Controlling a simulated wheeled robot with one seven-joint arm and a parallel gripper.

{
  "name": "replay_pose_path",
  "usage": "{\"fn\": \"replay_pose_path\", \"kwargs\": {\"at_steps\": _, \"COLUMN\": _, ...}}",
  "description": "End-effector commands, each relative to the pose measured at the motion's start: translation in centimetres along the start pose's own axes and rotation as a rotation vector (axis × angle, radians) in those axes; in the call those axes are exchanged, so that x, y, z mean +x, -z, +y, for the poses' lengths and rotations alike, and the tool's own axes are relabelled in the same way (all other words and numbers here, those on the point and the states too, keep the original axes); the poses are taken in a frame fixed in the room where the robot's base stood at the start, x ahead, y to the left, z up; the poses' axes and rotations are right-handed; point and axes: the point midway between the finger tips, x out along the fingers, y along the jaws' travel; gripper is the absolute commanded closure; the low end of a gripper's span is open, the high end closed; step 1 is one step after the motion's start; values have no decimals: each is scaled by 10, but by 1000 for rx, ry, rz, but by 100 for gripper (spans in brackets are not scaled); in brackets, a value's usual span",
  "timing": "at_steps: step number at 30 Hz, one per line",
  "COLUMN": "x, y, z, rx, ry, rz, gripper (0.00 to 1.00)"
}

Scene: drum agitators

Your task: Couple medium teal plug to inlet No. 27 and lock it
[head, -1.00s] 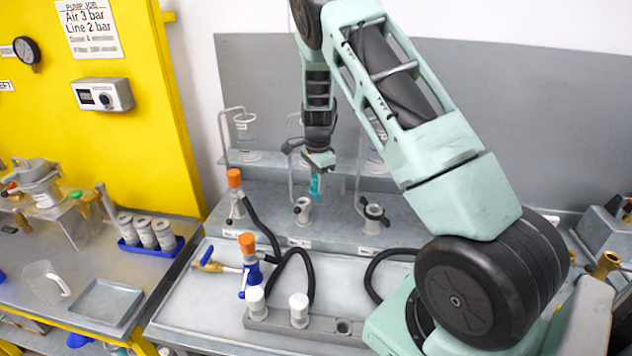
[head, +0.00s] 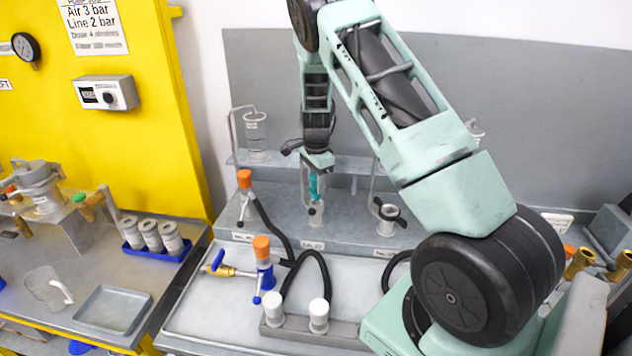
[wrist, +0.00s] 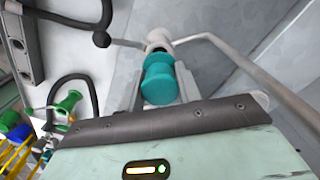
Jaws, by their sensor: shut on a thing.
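My gripper (head: 315,178) points down above the middle inlet of the grey bench and is shut on the teal plug (head: 314,187). In the wrist view the teal plug (wrist: 160,82) sits between the two grey fingers, with the pale inlet mouth (wrist: 157,46) just past its far end. The middle inlet (head: 316,213) is a light grey upright fitting with a small label (head: 311,245) too blurred to read surely. The plug's lower end is close over the inlet; I cannot tell whether it has entered. A dark ball-ended lever (wrist: 101,39) shows beside the inlet.
A left inlet holds an orange-topped plug (head: 244,179). A right inlet (head: 389,211) has dark levers. Bent grey pipes (head: 304,190) rise near the inlets. A blue and orange coupling (head: 263,265), black hoses (head: 320,270) and a holder with white caps (head: 319,312) stand in front.

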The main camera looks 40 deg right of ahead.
Motion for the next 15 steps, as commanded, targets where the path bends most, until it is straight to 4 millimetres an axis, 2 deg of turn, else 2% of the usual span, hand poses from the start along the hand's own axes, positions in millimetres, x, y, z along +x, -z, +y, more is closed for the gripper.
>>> {"fn": "replay_pose_path", "kwargs": {"at_steps": 15, "x": 6, "y": 0, "z": 0, "rx": 0, "ry": 0, "rz": 0, "gripper": 89}}
